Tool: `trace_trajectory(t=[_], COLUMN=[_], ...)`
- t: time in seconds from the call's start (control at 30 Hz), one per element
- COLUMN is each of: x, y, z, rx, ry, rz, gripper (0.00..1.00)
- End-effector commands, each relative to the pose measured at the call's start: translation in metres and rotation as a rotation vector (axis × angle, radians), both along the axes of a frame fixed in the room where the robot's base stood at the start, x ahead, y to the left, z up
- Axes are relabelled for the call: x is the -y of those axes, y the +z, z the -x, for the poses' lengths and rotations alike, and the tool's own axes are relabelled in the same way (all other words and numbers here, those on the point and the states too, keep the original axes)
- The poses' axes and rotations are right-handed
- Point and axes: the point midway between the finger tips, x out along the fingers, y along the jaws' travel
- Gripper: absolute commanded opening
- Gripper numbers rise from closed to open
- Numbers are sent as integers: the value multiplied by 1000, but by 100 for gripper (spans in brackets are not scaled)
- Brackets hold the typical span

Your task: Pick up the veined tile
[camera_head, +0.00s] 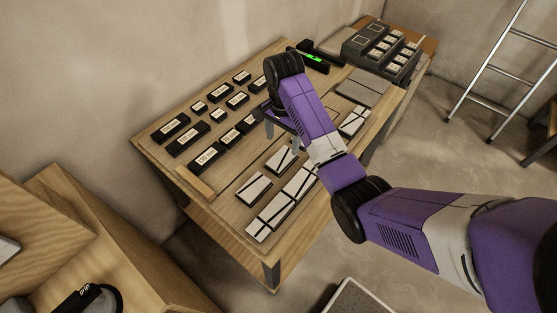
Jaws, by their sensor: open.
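Several pale tiles with dark vein-like lines lie on the wooden table (232,207). One veined tile (253,189) lies at the left, and another (281,158) lies just below my gripper in the picture. A joined row of veined tiles (270,217) runs along the front edge, partly hidden by my arm. One more veined tile (356,119) lies to the right of my arm. My gripper (283,138) is open above the table's middle, pointing down, with nothing seen between its fingers. I cannot tell its exact height over the tiles.
Several black blocks with white labels (207,156) stand along the back left. A wooden strip (194,181) lies at the left end. Plain grey tiles (362,87), a level with a green light (315,58) and a dark case (381,50) are at the far end. A ladder (487,65) stands right.

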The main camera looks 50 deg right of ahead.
Motion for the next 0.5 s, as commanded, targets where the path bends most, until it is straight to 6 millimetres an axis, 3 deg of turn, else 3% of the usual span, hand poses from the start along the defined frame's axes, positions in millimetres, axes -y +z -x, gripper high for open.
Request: trace_trajectory(t=[0.5], x=[-4], y=[-56], z=[3], rx=[-1], ry=[-9], rz=[0], gripper=[76])
